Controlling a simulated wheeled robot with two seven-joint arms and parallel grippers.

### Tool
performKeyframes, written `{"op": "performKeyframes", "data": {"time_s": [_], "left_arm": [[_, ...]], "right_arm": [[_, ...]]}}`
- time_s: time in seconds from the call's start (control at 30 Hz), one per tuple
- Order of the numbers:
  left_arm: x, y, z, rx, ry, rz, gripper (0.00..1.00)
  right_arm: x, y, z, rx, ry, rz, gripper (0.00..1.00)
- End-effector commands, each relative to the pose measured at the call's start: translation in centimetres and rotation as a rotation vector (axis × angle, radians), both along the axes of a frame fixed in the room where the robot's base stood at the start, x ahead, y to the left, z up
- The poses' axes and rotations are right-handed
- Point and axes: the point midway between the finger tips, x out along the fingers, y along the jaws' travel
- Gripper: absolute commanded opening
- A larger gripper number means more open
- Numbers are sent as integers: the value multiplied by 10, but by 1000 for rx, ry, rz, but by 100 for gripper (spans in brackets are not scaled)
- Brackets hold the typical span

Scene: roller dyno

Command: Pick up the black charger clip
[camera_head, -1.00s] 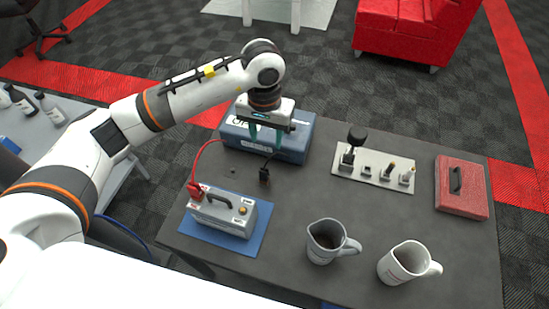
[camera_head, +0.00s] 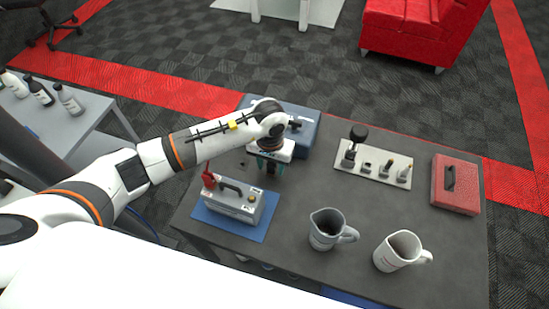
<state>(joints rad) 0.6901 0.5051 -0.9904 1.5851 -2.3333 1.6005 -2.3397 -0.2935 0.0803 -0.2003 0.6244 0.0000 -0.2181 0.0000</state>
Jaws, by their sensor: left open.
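The grey charger box (camera_head: 234,203) with a dark handle stands on a blue mat (camera_head: 208,219), left of and nearer than the gripper. A red clip (camera_head: 209,181) sits at its left end. My right gripper is not in view.
A blue case (camera_head: 306,133) stands just behind the gripper. A plate with metal parts (camera_head: 397,161) and a red case (camera_head: 455,184) are to the right. A grey jug (camera_head: 326,231) and white jug (camera_head: 398,252) stand at the front. The table middle is clear.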

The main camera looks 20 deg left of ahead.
Motion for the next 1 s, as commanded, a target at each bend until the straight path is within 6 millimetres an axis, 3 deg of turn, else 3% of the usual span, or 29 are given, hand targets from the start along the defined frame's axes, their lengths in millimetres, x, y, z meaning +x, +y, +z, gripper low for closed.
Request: {"op": "performKeyframes", "data": {"time_s": [0.17,0.4,0.47,0.77,1.0], "left_arm": [[0,0,0,0,0,0,46],[0,0,0,0,-1,0,7],[0,0,0,0,-1,0,0],[1,0,5,0,-4,-1,0],[2,0,47,0,-9,-3,0]], "right_arm": [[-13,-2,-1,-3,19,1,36],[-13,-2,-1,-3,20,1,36],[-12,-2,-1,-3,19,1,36],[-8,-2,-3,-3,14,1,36],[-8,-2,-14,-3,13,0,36]]}}
